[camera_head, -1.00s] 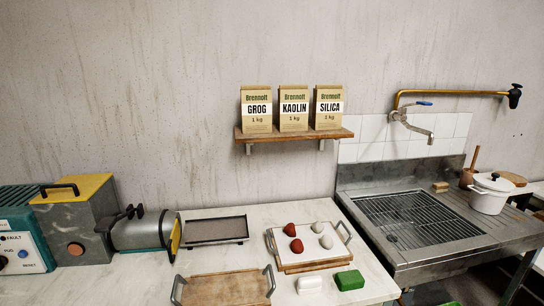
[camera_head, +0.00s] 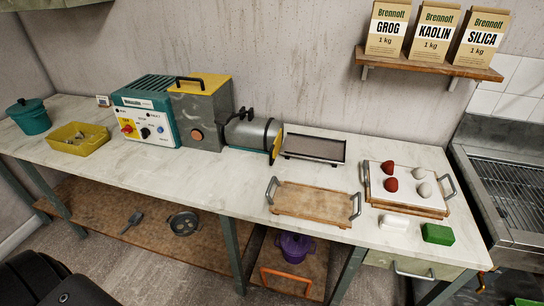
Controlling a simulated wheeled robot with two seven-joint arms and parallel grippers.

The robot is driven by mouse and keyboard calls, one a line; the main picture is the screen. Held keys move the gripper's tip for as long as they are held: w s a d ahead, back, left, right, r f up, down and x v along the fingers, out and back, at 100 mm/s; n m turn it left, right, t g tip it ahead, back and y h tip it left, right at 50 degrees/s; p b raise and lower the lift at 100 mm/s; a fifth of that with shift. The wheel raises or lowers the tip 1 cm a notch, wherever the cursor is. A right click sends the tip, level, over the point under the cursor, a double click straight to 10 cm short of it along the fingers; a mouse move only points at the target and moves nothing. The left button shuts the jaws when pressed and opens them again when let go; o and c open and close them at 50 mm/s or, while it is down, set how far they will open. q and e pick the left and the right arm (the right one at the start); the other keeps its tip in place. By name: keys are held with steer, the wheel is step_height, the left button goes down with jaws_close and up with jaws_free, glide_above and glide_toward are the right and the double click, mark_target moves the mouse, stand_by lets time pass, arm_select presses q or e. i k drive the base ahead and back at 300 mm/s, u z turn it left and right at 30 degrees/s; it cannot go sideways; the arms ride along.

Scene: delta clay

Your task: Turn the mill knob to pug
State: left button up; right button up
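The mill stands on the worktop left of centre. Its teal control box (camera_head: 160,84) has a white front panel (camera_head: 143,114). On the panel are a red switch on a yellow plate (camera_head: 127,128), a black knob (camera_head: 145,133) in the middle and a blue button (camera_head: 161,130) at the right. The knob's pointer and the lettering around it are too small to read. The grey mill body (camera_head: 196,112) with a yellow top and the horizontal barrel (camera_head: 246,133) adjoin the box on its right. Neither of my grippers is in view.
A yellow bin (camera_head: 78,148) and a teal pot (camera_head: 29,121) stand left of the mill. A dark tray (camera_head: 314,141), a wooden tray (camera_head: 312,204) and a board with red and grey lumps (camera_head: 433,205) lie right. The worktop before the panel is clear.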

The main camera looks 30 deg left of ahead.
mark_target(145, 131)
steer(key=u, duration=1.8)
